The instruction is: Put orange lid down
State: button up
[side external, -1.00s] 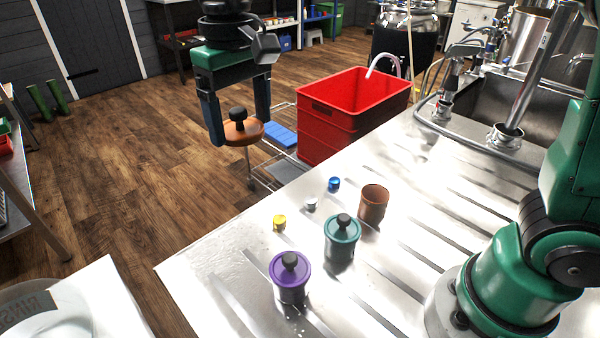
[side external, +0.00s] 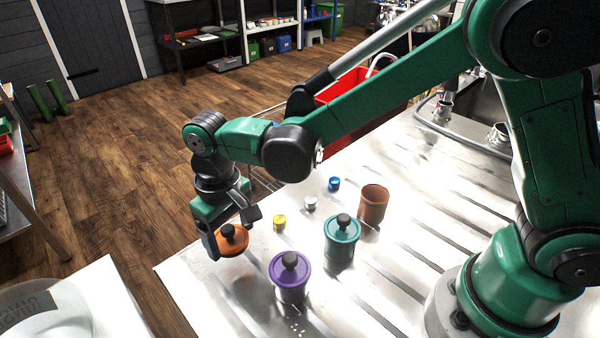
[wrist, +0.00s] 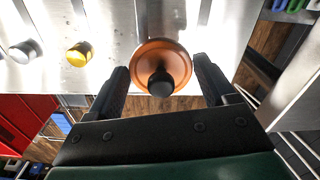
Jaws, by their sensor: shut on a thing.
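The orange lid (side external: 231,243), a round disc with a black knob, is between the fingers of my gripper (side external: 226,236) in the side view. My gripper is shut on it, at the left edge of the metal counter. In the wrist view the lid (wrist: 163,62) sits knob toward the camera between the two dark fingertips of my gripper (wrist: 163,75). The counter (wrist: 108,15) lies beneath its upper part. I cannot tell whether the lid touches the counter. An open orange-brown cup (side external: 373,204) stands on the counter.
A purple lidded pot (side external: 290,275) and a teal lidded pot (side external: 341,240) stand right of the lid. Yellow (side external: 279,222), silver (side external: 310,203) and blue (side external: 334,184) small weights stand behind. A red crate (side external: 345,88) is beyond the counter. The counter's front left is clear.

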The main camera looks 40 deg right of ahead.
aim_at(232, 239)
jog(key=shift+f, duration=2.05)
jog(key=shift+f, duration=0.1)
jog(key=o, duration=1.1)
notch_tip(232, 239, up, 12)
jog(key=shift+d+r, duration=0.1)
jog(key=s+d+m+t, duration=0.1)
jog(key=s+d+t, duration=0.2)
jog(key=d, duration=0.5)
jog(key=s+d+r+m+t, duration=0.1)
jog(key=s+d+t, duration=0.2)
jog(key=d, duration=0.6)
jog(key=shift+s+r+t, duration=0.15)
jog(key=shift+s+t, duration=0.1)
jog(key=shift+t, duration=0.35)
jog(key=shift+a, duration=0.1)
